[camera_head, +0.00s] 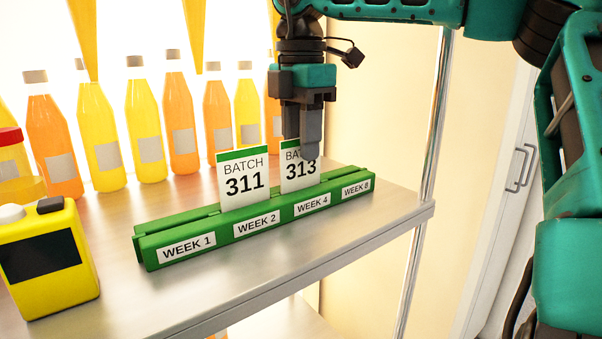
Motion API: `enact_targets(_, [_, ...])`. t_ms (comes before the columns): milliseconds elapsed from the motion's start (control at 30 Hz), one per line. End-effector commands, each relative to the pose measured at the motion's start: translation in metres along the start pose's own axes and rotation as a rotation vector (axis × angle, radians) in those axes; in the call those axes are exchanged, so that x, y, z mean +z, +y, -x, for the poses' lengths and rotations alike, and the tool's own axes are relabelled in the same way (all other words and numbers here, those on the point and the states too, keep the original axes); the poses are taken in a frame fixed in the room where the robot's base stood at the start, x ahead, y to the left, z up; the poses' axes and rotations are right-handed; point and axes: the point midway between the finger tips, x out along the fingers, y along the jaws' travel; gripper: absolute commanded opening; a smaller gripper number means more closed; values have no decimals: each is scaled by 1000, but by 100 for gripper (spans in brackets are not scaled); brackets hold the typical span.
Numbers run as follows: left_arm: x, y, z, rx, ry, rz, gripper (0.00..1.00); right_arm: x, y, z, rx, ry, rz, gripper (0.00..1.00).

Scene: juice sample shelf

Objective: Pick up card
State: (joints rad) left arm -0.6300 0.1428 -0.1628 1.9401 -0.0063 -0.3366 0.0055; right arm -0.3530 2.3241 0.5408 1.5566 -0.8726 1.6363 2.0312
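The white card with a green top edge marked BATCH 313 (296,180) stands upright in the green holder (221,240), above the WEEK 4 label. A similar BATCH 311 card (243,183) stands in it above WEEK 2. My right gripper (304,146) points down at the top of the 313 card. One finger is in front of it and covers part of its print; the other finger's tip seems to be behind the card. Whether the fingers press on the card cannot be told. My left gripper is not in view.
Several orange and yellow juice bottles (144,130) stand in a row behind the holder. A yellow device (72,267) with a dark screen stands at the left front. A metal post (435,130) rises at the shelf's right corner. The shelf (190,302) is bare in front.

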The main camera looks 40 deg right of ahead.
Motion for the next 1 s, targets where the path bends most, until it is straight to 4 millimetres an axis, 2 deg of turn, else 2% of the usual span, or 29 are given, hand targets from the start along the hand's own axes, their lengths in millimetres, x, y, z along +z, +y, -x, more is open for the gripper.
enact_targets(167, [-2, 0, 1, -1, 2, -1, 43, 0, 0, -19, 1, 1, 0, 34])
enact_targets(433, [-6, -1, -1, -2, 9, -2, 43, 0, 0, -22, 2, 0, -1, 33])
enact_targets(767, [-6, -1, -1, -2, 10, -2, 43, 0, 0, -21, 2, 0, -1, 2])
enact_targets(1000, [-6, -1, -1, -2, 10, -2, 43, 0, 0, -21, 2, 0, -1, 0])
